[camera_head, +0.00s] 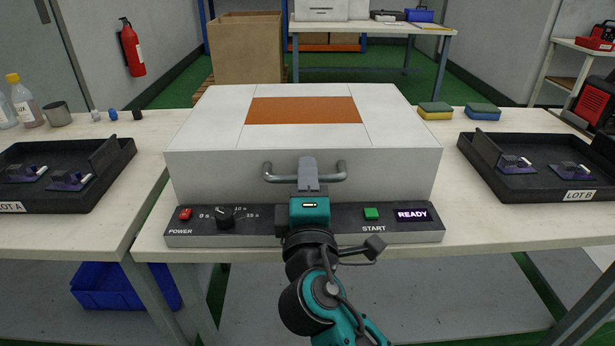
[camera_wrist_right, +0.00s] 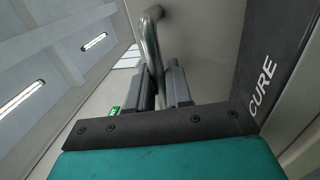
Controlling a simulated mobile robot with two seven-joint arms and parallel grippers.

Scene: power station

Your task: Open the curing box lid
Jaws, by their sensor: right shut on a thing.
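The curing box (camera_head: 304,177) is a white and grey box with an orange panel (camera_head: 303,110) on its lid (camera_head: 210,112). The lid lies flat and shut. A metal bar handle (camera_head: 335,173) is on its front face. My right gripper (camera_head: 308,172) is at the middle of the handle, with its fingers shut on the bar. In the right wrist view the handle (camera_wrist_right: 151,40) passes between the two fingers (camera_wrist_right: 163,88). My left gripper is not in view.
The control panel below has a red POWER button (camera_head: 184,214), a dial (camera_head: 224,218), a green START button (camera_head: 371,214) and a READY display (camera_head: 412,215). Black trays (camera_head: 120,170) (camera_head: 480,160) stand left and right. Sponges (camera_head: 435,110) lie behind the right tray.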

